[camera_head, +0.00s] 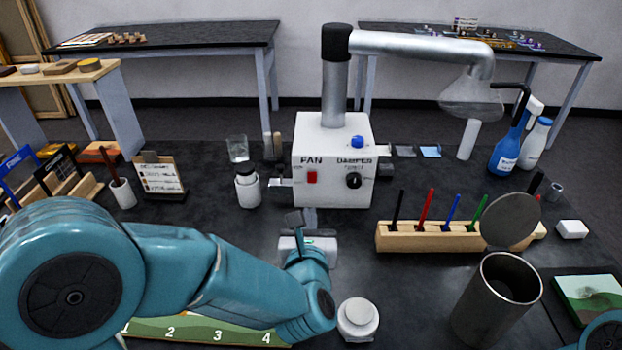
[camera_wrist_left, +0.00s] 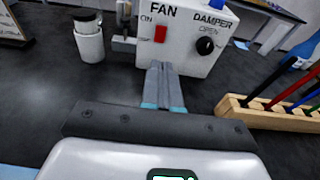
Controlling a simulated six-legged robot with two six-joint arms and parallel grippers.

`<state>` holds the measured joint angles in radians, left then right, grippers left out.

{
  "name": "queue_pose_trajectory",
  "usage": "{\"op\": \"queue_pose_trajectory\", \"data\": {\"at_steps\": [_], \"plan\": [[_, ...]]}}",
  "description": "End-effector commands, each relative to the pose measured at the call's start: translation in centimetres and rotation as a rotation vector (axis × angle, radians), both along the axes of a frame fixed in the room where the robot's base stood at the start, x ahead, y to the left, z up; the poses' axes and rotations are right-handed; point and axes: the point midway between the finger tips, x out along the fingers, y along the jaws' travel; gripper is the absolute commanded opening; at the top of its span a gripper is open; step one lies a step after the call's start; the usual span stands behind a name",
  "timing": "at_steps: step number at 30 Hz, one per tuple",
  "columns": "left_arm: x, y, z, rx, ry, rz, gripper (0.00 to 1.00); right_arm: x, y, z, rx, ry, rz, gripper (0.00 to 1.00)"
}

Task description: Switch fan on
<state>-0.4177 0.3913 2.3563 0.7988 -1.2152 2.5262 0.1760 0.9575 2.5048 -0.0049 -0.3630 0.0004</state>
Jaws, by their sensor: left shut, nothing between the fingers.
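The fan box (camera_head: 334,140) is a white box with a metal duct rising from its top. Its front carries a red FAN switch (camera_head: 312,177) on the left and a black DAMPER knob (camera_head: 353,180) on the right. The red switch also shows in the left wrist view (camera_wrist_left: 160,33), with ON printed at its upper left. My left gripper (camera_head: 310,214) is shut and empty, in front of the box and below the switch. In the left wrist view its fingers (camera_wrist_left: 160,66) point at the box's lower front; I cannot tell whether they touch it. My right gripper is out of view.
A wooden rack (camera_head: 425,238) of coloured tools stands right of the box. A metal canister (camera_head: 497,300) with its lid raised is at front right. A white jar (camera_head: 247,188) stands left of the box. A round white lidded pot (camera_head: 357,318) is near my left wrist.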

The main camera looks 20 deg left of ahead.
Motion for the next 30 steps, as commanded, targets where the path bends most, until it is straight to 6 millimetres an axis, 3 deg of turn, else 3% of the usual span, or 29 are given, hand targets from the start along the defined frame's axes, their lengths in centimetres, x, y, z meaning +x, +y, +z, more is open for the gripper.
{"op": "queue_pose_trajectory", "data": {"at_steps": [14, 18, 24, 30], "plan": [[9.3, 2.8, -1.5, 0.001, 0.002, 0.004, 0.0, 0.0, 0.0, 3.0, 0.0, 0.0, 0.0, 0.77], [11.4, 3.4, -1.0, 0.0, 0.0, 0.003, 0.0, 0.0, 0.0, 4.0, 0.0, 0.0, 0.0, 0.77], [12.8, 3.7, -1.0, 0.0, 0.0, 0.0, 0.0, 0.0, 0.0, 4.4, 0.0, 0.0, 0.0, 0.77], [12.9, 3.7, -1.1, 0.001, 0.0, 0.0, 0.0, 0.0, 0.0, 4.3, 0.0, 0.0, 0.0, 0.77]]}}
